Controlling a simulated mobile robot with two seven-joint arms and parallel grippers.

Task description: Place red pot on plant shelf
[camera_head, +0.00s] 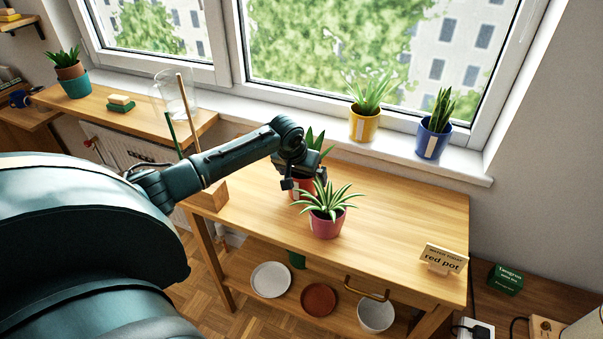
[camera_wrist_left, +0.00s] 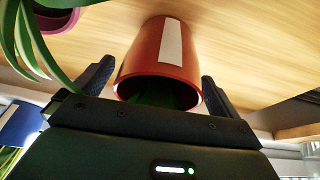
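The red pot (camera_head: 301,188) with an upright green plant stands on the wooden table (camera_head: 400,205), partly hidden behind my left gripper and another plant. My left gripper (camera_head: 300,180) is at this pot. In the left wrist view, the orange-red pot (camera_wrist_left: 165,55) with a white label sits between the two fingers (camera_wrist_left: 158,72), which are apart with narrow gaps beside it. Its base meets the wood. The windowsill (camera_head: 395,155) behind holds a yellow pot (camera_head: 364,126) and a blue pot (camera_head: 431,142). My right gripper is not in view.
A pinkish-red pot (camera_head: 326,226) with a spiky plant stands close in front of the red pot. A sign (camera_head: 443,259) reading "red pot" stands at the table's right. A lower shelf holds a white plate (camera_head: 270,279). The table's right half is mostly clear.

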